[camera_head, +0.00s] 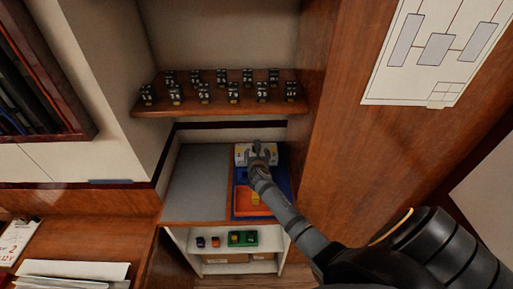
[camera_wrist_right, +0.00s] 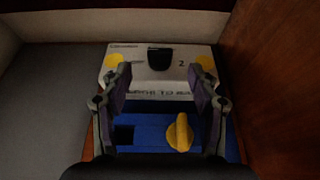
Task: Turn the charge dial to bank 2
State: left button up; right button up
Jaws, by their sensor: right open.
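A white panel (camera_head: 241,149) with printed lettering stands at the back of a blue board; it also shows in the right wrist view (camera_wrist_right: 150,86). A black dial (camera_wrist_right: 160,59) sits near the panel's top centre, with a "2" printed to its right. Any mark on its left is not readable. My right gripper (camera_head: 259,148) is over the panel in the head view. In the right wrist view, the gripper (camera_wrist_right: 161,78) is open, with one finger on each side of the dial and nothing between them. I cannot tell its height above the dial. My left gripper is not in view.
The blue board (camera_wrist_right: 155,134) has a square hole and a yellow knob (camera_wrist_right: 180,133). An orange tray (camera_head: 247,207) lies nearer. A shelf above holds rows of black breakers (camera_head: 233,92). A wooden wall (camera_wrist_right: 272,75) stands close on the right; grey shelf space (camera_head: 198,180) on the left is clear.

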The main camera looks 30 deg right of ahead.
jog(key=b+x, duration=0.1)
jog(key=x, duration=0.5)
jog(key=shift+w+d+f, duration=0.1)
jog(key=shift+w+f, duration=0.05)
jog(key=shift+f, duration=0.1)
jog(key=shift+w+d, duration=0.25)
jog(key=shift+w, duration=0.1)
jog(key=c, duration=1.2)
jog(key=shift+o, duration=0.2)
jog(key=shift+f, duration=0.1)
